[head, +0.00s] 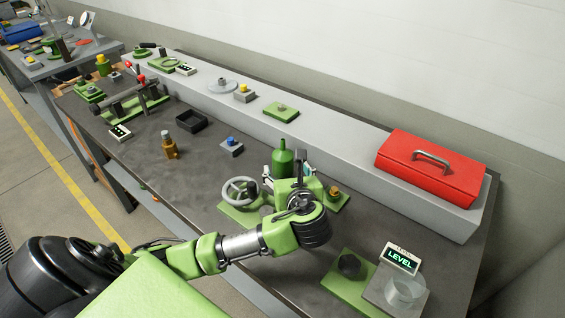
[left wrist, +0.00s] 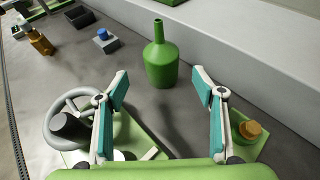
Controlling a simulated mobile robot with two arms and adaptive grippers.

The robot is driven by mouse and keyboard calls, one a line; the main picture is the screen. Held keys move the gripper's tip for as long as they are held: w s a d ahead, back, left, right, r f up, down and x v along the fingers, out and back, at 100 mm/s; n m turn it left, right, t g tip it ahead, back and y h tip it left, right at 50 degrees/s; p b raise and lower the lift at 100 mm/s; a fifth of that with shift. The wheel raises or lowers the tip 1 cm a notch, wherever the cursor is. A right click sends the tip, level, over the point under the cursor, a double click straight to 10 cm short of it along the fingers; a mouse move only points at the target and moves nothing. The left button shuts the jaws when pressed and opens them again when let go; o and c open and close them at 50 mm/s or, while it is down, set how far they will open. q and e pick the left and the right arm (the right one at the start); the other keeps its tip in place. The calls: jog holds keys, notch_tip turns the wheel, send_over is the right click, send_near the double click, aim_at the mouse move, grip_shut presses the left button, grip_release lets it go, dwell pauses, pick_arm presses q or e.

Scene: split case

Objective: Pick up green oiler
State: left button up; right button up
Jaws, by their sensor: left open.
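The green oiler (left wrist: 161,62) is a bottle with a narrow neck. It stands upright on the dark bench, near the grey raised ledge. In the head view the oiler (head: 283,160) shows just behind my left gripper, which hides its lower part. My left gripper (left wrist: 160,88) is open, its two teal-padded fingers spread to either side below the oiler in the wrist view. Nothing is between the fingers, and they look apart from the oiler. In the head view my left gripper (head: 290,172) is partly hidden by its own wrist. My right gripper is not in view.
A handwheel (head: 239,190) on a green plate is left of the gripper, and a brass knob (head: 334,192) is right. A red toolbox (head: 430,165) sits on the ledge.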

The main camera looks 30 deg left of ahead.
aim_at(283, 159)
pick_arm(q)
jog(key=x, duration=0.9)
jog(key=shift+w+f, duration=0.1)
jog(key=shift+f, duration=0.2)
jog(key=shift+c, duration=0.3)
jog(key=c, duration=1.3)
jog(key=shift+r, duration=0.2)
